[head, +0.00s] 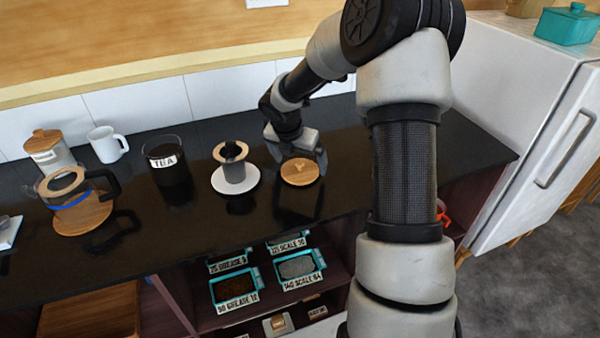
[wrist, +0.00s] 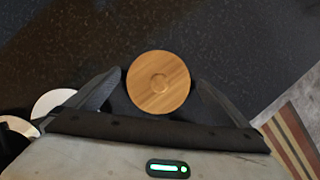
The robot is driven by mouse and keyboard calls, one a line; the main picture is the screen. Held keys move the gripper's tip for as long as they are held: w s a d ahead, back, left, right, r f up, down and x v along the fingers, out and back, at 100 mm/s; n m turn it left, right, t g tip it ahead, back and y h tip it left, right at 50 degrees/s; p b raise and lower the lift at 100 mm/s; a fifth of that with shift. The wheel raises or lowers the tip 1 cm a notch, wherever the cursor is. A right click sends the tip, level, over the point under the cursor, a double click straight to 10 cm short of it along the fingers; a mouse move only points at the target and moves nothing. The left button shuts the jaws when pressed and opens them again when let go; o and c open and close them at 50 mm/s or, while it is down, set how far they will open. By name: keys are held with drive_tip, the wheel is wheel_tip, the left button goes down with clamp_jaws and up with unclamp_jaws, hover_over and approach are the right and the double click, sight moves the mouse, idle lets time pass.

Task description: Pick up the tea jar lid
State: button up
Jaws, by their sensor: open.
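The tea jar lid (head: 300,172) is a round wooden disc with a small knob. It lies on the black counter, right of the white saucer. It also shows in the wrist view (wrist: 158,82), just beyond and between my fingers. My gripper (head: 300,158) is open and empty, above the counter at the lid's far side in the head view. In the wrist view my gripper (wrist: 160,84) has one finger on each side of the lid, with gaps. The black tea jar (head: 166,162), labelled TEA, stands without a lid further left.
A dark cup with a wooden-rimmed dripper (head: 232,160) stands on a white saucer (head: 222,184) left of the lid. A glass pot (head: 66,184), a white mug (head: 106,144) and a wooden-lidded canister (head: 50,152) are far left. The counter (head: 400,165) right of the lid is clear. A white fridge (head: 520,120) stands right.

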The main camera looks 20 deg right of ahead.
drive_tip(key=shift+w+d+f, duration=0.15)
drive_tip(key=shift+w+f, duration=0.05)
drive_tip(key=shift+f, duration=0.4)
drive_tip(key=c, duration=0.9)
drive_tip(key=shift+r, duration=0.1)
